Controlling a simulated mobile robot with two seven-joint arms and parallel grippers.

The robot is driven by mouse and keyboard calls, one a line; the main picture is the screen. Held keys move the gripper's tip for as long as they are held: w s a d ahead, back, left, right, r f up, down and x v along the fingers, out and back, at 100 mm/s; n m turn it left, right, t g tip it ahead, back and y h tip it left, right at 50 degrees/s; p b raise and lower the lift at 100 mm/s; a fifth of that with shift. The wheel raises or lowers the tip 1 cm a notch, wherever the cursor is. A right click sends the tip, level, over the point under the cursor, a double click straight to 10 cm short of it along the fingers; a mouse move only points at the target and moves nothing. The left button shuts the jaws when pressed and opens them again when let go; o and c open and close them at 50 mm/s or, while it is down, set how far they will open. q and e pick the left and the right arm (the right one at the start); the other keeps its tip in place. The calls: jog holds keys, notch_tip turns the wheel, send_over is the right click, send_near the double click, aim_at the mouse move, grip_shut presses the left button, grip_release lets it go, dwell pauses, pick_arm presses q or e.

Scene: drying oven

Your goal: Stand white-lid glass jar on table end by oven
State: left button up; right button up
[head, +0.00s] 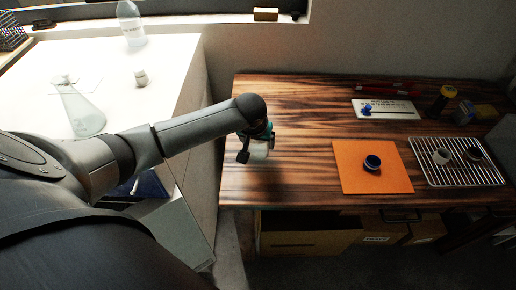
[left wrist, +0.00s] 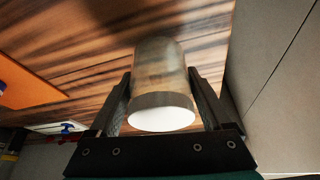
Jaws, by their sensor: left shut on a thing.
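My left gripper (head: 257,147) is shut on the white-lid glass jar (head: 258,152), over the left end of the wooden table (head: 300,100). In the left wrist view the jar (left wrist: 160,70) sits between both fingers (left wrist: 162,98), its white lid (left wrist: 163,119) towards the camera and its glass body pointing at the wood. I cannot tell whether the jar touches the table. The white-topped cabinet (head: 185,60), which appears to be the oven, stands left of the table; a grey side panel (left wrist: 275,60) shows in the wrist view. My right gripper is not in view.
A wire rack (head: 450,175) with small vessels stands at the right. A flask (head: 80,112), a bottle (head: 130,22) and a small jar (head: 141,78) stand on the white top. The table's left end looks clear.

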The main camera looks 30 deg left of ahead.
pick_arm(q)
jog(key=shift+f, duration=1.15)
jog(key=shift+f, duration=0.15)
jog(key=o, duration=1.2)
jog(key=shift+o, duration=0.2)
jog(key=shift+r, duration=0.2)
jog(key=p+v, duration=0.4)
jog(key=v, duration=0.8)
jog(key=shift+w, duration=0.1)
